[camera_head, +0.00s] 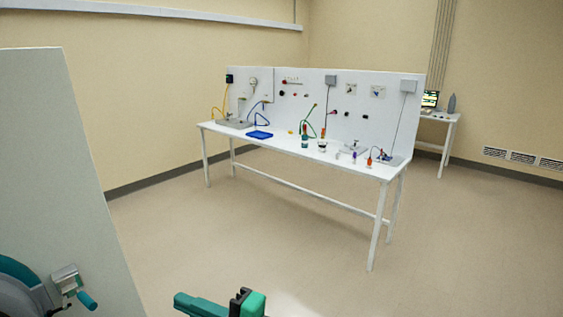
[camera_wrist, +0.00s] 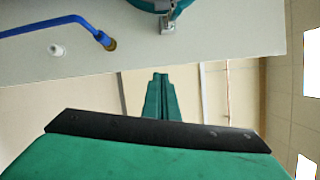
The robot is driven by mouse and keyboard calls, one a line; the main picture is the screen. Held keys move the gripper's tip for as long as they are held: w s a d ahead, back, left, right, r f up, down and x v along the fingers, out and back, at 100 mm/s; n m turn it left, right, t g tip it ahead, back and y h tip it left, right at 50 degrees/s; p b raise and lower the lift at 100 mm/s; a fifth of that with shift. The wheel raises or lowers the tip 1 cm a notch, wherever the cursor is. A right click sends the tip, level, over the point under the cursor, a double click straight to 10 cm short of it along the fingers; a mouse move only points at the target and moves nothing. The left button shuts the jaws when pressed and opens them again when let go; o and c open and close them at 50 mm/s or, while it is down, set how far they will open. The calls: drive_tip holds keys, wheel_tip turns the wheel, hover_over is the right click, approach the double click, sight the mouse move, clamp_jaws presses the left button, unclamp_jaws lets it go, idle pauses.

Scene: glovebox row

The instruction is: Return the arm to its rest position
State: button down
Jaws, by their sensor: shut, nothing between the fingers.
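My gripper (camera_wrist: 160,85) shows in the wrist view, its green fingers together with nothing between them. It is in free air, below the edge of a pale panel as pictured, and touches nothing that I can see. In the head view, green and black parts of my arm show at the bottom edge, cut off by the frame. The rest of the arm is out of view there.
The pale panel (camera_head: 60,170) stands close at left, with a teal-rimmed round port (camera_head: 22,285) and a latch (camera_head: 70,280). A white bench (camera_head: 290,150) with several small items stands farther off. The floor between is clear.

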drive_tip(key=s+d+f+m+t+h, duration=0.1)
drive_tip(key=s+d+f+t+h, duration=0.2)
drive_tip(key=f, duration=0.6)
drive_tip(key=d+f+m+t+h, duration=0.25)
drive_tip(key=d+f+h, duration=0.25)
drive_tip(key=f, duration=0.5)
drive_tip(key=s+d+f+m+t+h, duration=0.15)
drive_tip(key=d+f+t+h, duration=0.25)
drive_tip(key=f, duration=0.5)
drive_tip(key=s+d+f+n+h, duration=0.2)
drive_tip(key=s+d, duration=0.1)
drive_tip(key=s, duration=0.3)
drive_tip(key=s+d+f+n+h, duration=0.2)
drive_tip(key=s+d+f, duration=0.1)
drive_tip(key=s, duration=0.3)
drive_tip(key=s+r+n+h, duration=0.1)
drive_tip(key=s+r+n, duration=0.2)
drive_tip(key=s+n, duration=0.4)
drive_tip(key=s, duration=0.5)
drive_tip(key=shift+s+d+r+n, duration=0.15)
drive_tip(key=shift+s+d+n, duration=0.15)
drive_tip(key=shift+n, duration=0.1)
